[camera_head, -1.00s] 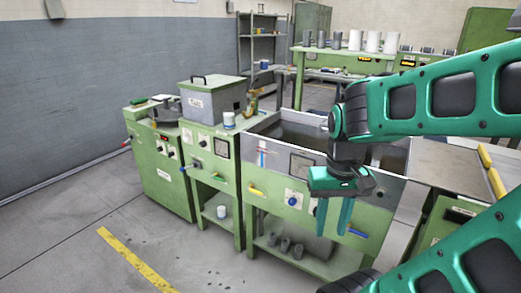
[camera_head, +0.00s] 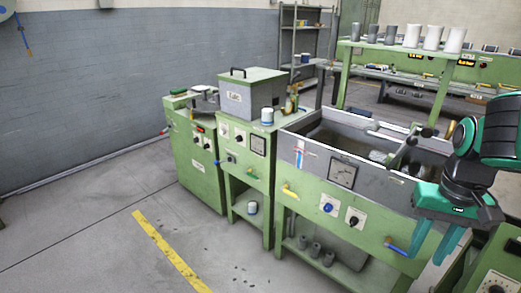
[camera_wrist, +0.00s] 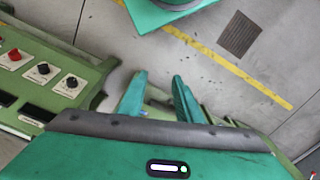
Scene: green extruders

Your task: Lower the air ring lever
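My gripper (camera_head: 436,247) hangs fingers down at the right of the head view, in front of the green extruder machine (camera_head: 318,228). Its two fingers are apart and empty, as the wrist view (camera_wrist: 159,78) also shows. A small blue lever (camera_head: 231,158) and a red-tipped lever (camera_head: 165,131) are on the units further left. I cannot tell which one is the air ring lever.
A tank (camera_head: 400,180) tops the machine. A grey box (camera_head: 252,94) stands on the middle unit. A shelf bench (camera_head: 400,52) with several cylinders is behind. A panel with knobs (camera_wrist: 43,72) is at left in the wrist view. Floor around the yellow line (camera_head: 170,250) is clear.

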